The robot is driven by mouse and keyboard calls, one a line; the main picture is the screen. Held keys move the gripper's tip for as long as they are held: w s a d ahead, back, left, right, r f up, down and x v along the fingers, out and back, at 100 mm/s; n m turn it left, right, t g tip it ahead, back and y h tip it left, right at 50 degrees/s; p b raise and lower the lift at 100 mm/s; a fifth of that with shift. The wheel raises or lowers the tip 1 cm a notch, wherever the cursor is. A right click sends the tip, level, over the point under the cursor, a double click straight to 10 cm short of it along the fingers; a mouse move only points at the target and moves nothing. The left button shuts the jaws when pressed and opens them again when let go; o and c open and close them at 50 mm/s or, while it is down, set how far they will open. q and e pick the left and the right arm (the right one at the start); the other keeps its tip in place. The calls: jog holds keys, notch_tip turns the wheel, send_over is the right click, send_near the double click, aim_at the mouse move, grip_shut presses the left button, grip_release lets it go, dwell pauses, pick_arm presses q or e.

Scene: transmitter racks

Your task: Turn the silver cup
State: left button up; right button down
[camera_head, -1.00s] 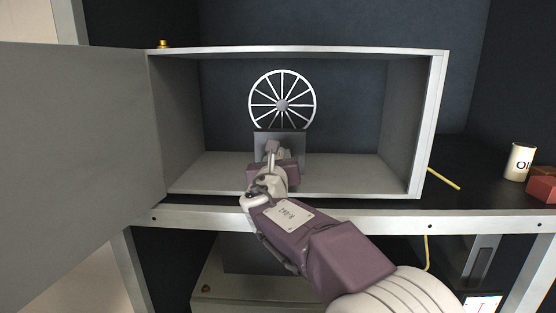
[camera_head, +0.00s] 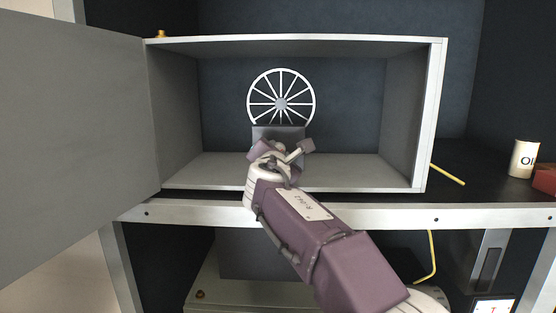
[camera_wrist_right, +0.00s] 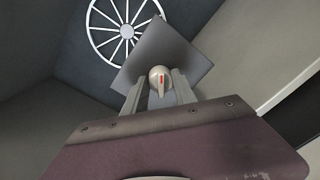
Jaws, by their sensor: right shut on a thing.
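A small silvery-white knob (camera_wrist_right: 160,77) with a red mark shows in the right wrist view, in front of a square grey plate (camera_wrist_right: 168,50). It is the only silvery cup-like part I can make out. My right gripper (camera_wrist_right: 158,88) has one finger on each side of the knob and is shut on it. The plate looks tilted against my gripper. In the head view the right gripper (camera_head: 282,150) reaches into an open grey cabinet (camera_head: 360,172), before the grey plate (camera_head: 278,132); the knob is hidden there. My left gripper is not in view.
A white spoked wheel (camera_head: 280,104) is behind and above the plate. The cabinet's open door (camera_head: 75,150) fills the left side. A cream can (camera_head: 524,160) and a red box (camera_head: 546,180) stand at right. A yellow cable (camera_head: 447,174) lies beside the cabinet.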

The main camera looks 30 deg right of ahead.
jog(key=m, duration=0.1)
jog(key=m+b, duration=0.1)
jog(key=m, duration=0.1)
jog(key=m+b, duration=0.1)
jog(key=shift+f, duration=0.25)
jog(key=m+b, duration=0.2)
jog(key=m, duration=0.2)
jog(key=shift+d+y, duration=0.1)
jog(key=shift+y, duration=0.2)
jog(key=m+b, duration=0.2)
jog(key=m, duration=0.1)
jog(key=m+b, duration=0.1)
jog(key=m, duration=0.2)
jog(key=shift+r+m+b, duration=0.1)
jog(key=shift+m+b, duration=0.2)
jog(key=shift+m, duration=0.1)
jog(key=m+t+b, duration=0.1)
jog(key=m+b, duration=0.1)
jog(key=m, duration=0.4)
jog(key=shift+r+b, duration=0.1)
jog(key=shift+b, duration=0.25)
jog(key=m+b, duration=0.1)
jog(key=m, duration=0.4)
jog(key=shift+m+b, duration=0.3)
jog(key=shift+r, duration=0.1)
